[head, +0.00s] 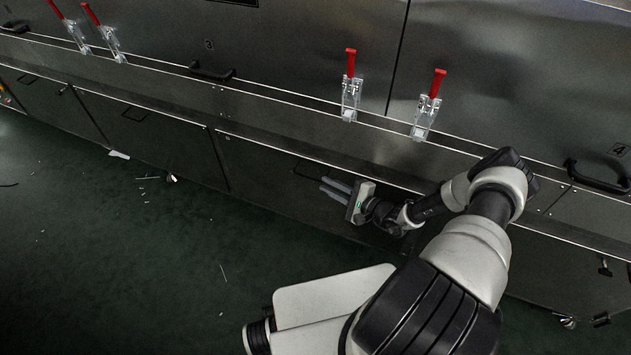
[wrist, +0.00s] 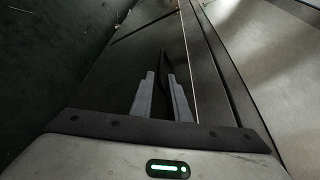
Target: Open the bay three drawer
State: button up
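A wide stainless panel marked 3 (head: 209,44) is at the upper middle of the head view. Below it, the dark lower row has a drawer front (head: 262,172) with a thin dark handle near its top edge; the front looks flush with its neighbours. My gripper (head: 336,188) is low in front of this drawer front, its fingers pointing left beside the handle. In the wrist view my gripper (wrist: 161,75) has its two grey fingers apart, with nothing seen held between them. A dark bar-like shape (wrist: 187,55) lies just beyond the tips; contact cannot be told.
Red-handled clamps (head: 350,85) and (head: 428,105) stand on the ledge above. A black handle (head: 212,72) and another (head: 597,178) sit on the upper panels. The green floor (head: 130,260) at left is open, with scattered small litter.

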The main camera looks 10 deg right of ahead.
aim_at(315, 179)
jog(key=b+x, duration=0.1)
jog(key=x, duration=0.5)
jog(key=shift+w, duration=0.1)
jog(key=shift+c, duration=0.4)
grip_shut()
jog(key=shift+f, duration=0.1)
